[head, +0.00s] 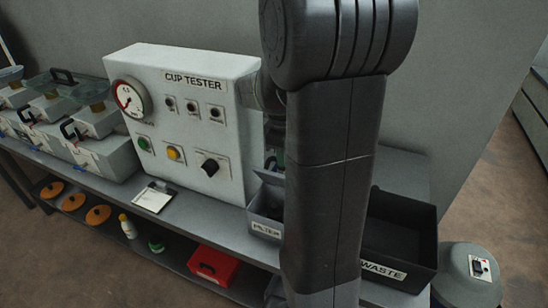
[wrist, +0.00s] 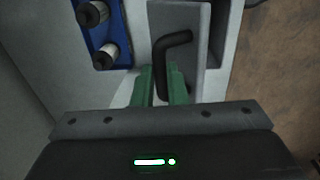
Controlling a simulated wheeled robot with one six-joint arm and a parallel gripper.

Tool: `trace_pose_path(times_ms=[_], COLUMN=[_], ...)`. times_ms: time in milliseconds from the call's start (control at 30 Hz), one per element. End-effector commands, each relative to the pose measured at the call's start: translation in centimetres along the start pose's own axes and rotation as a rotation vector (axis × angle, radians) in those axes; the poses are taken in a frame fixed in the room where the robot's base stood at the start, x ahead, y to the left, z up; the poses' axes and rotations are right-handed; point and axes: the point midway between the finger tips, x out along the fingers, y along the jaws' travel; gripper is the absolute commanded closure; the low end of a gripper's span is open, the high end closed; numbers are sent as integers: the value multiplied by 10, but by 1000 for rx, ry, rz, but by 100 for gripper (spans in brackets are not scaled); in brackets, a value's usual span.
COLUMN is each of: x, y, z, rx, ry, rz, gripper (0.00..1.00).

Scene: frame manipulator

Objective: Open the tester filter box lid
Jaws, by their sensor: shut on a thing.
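A grey box labelled FILTER (head: 265,222) stands on the shelf beside the cup tester (head: 185,120), partly hidden behind my arm. In the wrist view, a bent black handle (wrist: 177,42) lies over a grey box-like part (wrist: 213,50). My gripper (wrist: 161,84) has green fingers on either side of the handle's lower end and is shut on it. How the handle joins the lid is not clear, and I cannot tell how far the lid is open. In the head view, my arm hides most of the gripper and the handle.
A black WASTE bin (head: 398,235) stands right of my arm. A blue holder (wrist: 104,42) with two black-and-white cylinders is left of the handle. A red box (head: 213,264) and orange discs (head: 74,201) sit on the lower shelf. A round grey canister (head: 466,272) stands at far right.

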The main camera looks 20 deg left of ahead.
Motion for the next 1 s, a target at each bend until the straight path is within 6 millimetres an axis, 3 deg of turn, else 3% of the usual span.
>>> trace_pose_path(times_ms=[600, 1000], x=[23, 37], y=[62, 80], z=[2, 2], rx=[4, 2], ry=[-6, -7], rz=[-485, -660], gripper=[100, 100])
